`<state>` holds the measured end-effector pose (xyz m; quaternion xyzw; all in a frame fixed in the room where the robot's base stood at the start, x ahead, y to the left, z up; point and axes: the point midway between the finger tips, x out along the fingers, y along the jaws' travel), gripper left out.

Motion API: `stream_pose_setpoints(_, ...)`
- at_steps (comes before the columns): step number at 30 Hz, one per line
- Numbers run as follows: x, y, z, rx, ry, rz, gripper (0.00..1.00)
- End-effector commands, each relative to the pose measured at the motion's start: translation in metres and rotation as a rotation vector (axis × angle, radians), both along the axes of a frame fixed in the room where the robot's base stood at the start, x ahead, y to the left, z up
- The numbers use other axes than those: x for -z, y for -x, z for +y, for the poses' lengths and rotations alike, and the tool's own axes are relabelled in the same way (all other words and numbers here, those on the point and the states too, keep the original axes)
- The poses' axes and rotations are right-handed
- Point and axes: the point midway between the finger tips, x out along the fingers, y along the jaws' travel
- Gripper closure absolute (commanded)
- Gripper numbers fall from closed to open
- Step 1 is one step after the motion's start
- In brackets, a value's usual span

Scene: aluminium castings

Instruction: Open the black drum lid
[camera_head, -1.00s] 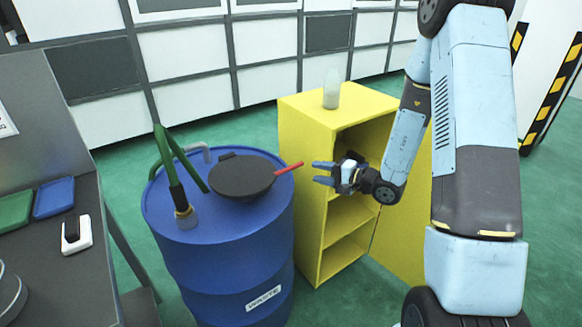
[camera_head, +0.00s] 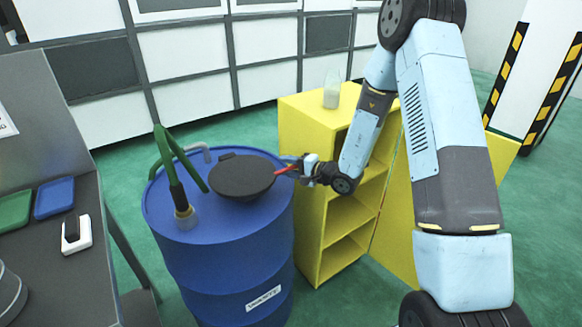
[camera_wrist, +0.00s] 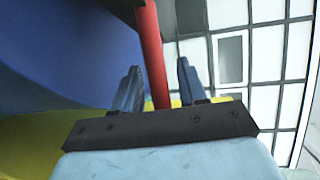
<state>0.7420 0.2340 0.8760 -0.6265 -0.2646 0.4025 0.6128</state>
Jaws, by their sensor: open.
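The black drum lid (camera_head: 242,176) lies shut on top of the blue drum (camera_head: 238,270). Its red handle (camera_head: 284,170) sticks out to the right, past the drum's rim. My gripper (camera_head: 292,168) is at the handle's outer end, just right of the drum. In the wrist view the open fingers (camera_wrist: 160,88) stand on either side of the red handle (camera_wrist: 150,55), which passes between them. The handle lies nearer the left finger, and I cannot tell whether it touches. The lid's dark underside or edge shows at the upper left there.
A yellow open cabinet (camera_head: 303,190) stands right of the drum, close under my forearm, with a clear bottle (camera_head: 332,92) on top. A green pipe (camera_head: 166,160) rises from the drum's left side. A grey bench (camera_head: 85,270) is at the left.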

Motion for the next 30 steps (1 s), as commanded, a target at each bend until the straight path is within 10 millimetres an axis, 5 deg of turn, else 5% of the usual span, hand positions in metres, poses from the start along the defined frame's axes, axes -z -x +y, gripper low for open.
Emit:
stream_pose_setpoints(5,0.0,0.0,0.0,0.0,0.0,0.0,0.58)
stream_pose_setpoints(18,0.0,0.0,-0.001,0.0,0.0,0.001,1.0)
stream_pose_setpoints(30,0.001,0.0,-0.009,0.003,0.003,0.004,1.0)
